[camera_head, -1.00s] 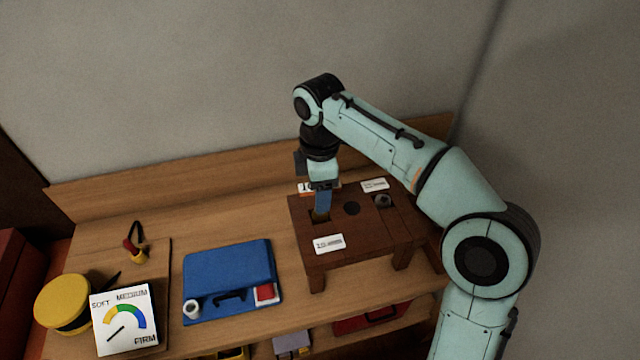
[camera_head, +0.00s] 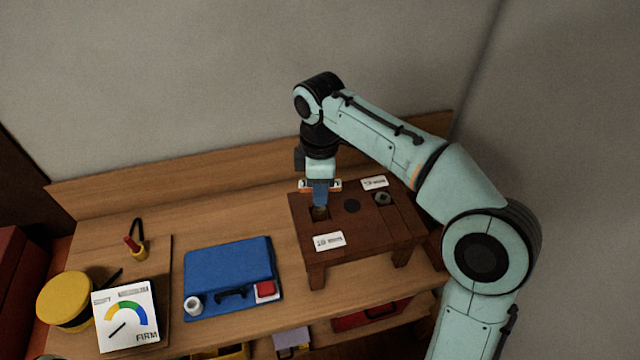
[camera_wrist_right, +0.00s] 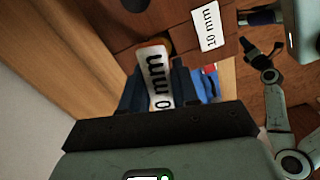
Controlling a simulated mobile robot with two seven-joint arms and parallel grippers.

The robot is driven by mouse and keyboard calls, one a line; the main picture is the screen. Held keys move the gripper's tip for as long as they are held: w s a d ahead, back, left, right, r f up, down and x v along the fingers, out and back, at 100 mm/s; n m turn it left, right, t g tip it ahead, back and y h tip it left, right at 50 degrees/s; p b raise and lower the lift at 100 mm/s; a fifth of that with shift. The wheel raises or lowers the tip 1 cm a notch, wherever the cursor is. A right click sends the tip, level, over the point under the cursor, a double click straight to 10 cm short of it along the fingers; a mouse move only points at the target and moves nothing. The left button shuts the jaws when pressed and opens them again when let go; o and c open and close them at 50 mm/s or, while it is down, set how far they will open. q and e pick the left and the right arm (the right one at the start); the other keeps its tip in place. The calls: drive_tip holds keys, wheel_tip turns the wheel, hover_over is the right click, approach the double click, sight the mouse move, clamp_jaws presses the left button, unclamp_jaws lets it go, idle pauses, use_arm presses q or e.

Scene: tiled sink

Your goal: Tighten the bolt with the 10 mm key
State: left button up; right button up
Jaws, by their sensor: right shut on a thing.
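My right gripper (camera_head: 320,196) points down over the left slot of a brown wooden stand (camera_head: 357,262) and is shut on the 10 mm key. The key's white tag with an orange edge shows either side of the fingers; in the wrist view the tag (camera_wrist_right: 158,78) reads "0 mm", partly covered. A brass-coloured end shows below the fingers at the slot. In the wrist view a small teal arm with a black gripper (camera_wrist_right: 262,52), probably my left, shows at the right.
White labels (camera_head: 329,242) lie on the stand. A wooden backboard rises behind.

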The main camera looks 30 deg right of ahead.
drive_tip(key=m, duration=0.2)
drive_tip(key=shift+r+m, duration=0.1)
drive_tip(key=shift+m, duration=0.3)
use_arm(q)
drive_tip(key=shift+w+r+p, duration=0.35)
drive_tip(key=shift+w+r, duration=0.15)
drive_tip(key=shift+r, duration=0.1)
use_arm(e)
drive_tip(key=shift+m, duration=0.9)
drive_tip(key=shift+m, duration=1.1)
use_arm(q)
drive_tip(key=shift+w+r+p, duration=0.45)
drive_tip(key=shift+w+r, duration=0.05)
drive_tip(key=shift+r, duration=0.15)
use_arm(e)
drive_tip(key=m, duration=0.4)
drive_tip(key=shift+w+d, duration=0.1)
drive_tip(key=o, duration=1)
drive_tip(key=shift+c, duration=0.2)
